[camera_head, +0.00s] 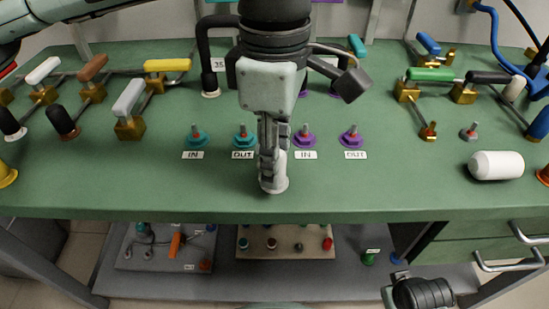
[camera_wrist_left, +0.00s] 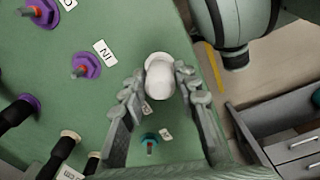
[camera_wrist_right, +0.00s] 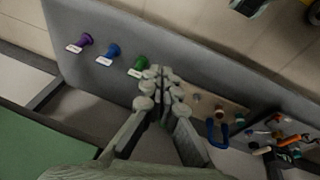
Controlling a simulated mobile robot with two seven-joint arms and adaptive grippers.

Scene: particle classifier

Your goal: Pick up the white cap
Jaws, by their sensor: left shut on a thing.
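The white cap (camera_head: 274,184) is upright at the front middle of the green bench top, with a wider rim at its base. I cannot tell whether its base touches the bench. My left gripper (camera_head: 272,150) points down from above and is shut on the cap. In the left wrist view the cap (camera_wrist_left: 160,76) sits between the two left fingers (camera_wrist_left: 158,92). My right gripper (camera_wrist_right: 161,78) is shut and empty, with its fingertips together. It is low at the front right, below the bench top, and is mostly out of the head view.
Teal valve stems (camera_head: 243,136) and purple valve stems (camera_head: 304,137) stand behind the cap, with IN and OUT labels. A white cylinder (camera_head: 497,165) lies at the right. Coloured-handle valves (camera_head: 430,75) line both sides. A lower shelf (camera_head: 340,268) holds boards with small parts. Drawers (camera_head: 490,245) are at right.

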